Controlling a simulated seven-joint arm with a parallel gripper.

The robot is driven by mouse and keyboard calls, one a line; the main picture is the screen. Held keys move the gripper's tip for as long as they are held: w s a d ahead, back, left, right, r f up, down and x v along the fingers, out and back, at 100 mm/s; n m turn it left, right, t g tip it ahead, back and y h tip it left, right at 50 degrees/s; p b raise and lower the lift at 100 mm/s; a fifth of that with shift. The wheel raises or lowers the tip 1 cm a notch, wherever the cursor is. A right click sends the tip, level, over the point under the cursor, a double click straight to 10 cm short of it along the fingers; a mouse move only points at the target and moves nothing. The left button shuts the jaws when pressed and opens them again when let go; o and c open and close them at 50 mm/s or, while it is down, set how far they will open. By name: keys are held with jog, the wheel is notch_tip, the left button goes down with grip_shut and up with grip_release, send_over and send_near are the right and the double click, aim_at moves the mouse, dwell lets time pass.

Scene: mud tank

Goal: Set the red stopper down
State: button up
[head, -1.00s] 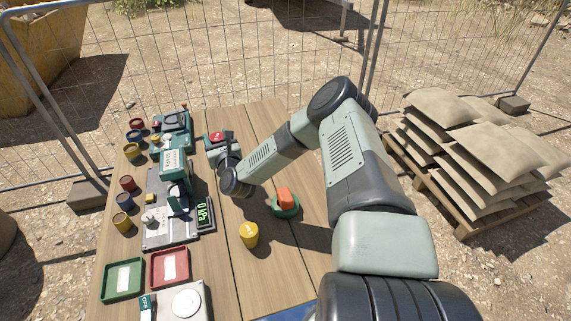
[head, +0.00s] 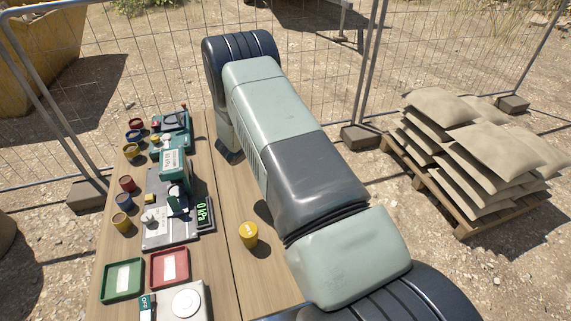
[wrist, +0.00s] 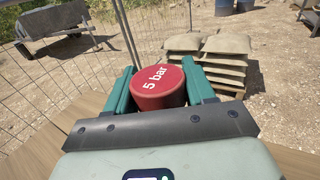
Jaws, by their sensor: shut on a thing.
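The red stopper (wrist: 160,86) is a short red cylinder with "5 bar" in white on its top. In the wrist view it sits between the two green fingers of my gripper (wrist: 159,82), which is shut on it. The fence and open ground show beyond it, with table planks at both lower sides. In the head view my arm hides the gripper and the stopper, so I cannot tell the stopper's height above the table.
A green tray (head: 122,280), a red tray (head: 169,267), a pressure display (head: 204,213) and several small coloured pots are on the left. Wire fencing (head: 420,45) and stacked sacks (head: 470,150) lie beyond.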

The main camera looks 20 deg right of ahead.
jog(key=shift+s+d+r+m+g, duration=0.15)
jog(key=shift+r+g, duration=0.1)
jog(key=shift+r, duration=0.15)
jog(key=shift+s+r+m+g, duration=0.15)
jog(key=shift+r+g, duration=0.1)
jog(key=shift+r, duration=0.15)
notch_tip(320, 180, down, 16)
jog(key=shift+r, duration=0.25)
jog(key=o, duration=1.1)
jog(key=shift+c, duration=0.2)
jog(key=v, duration=0.7)
jog(key=shift+a, duration=0.2)
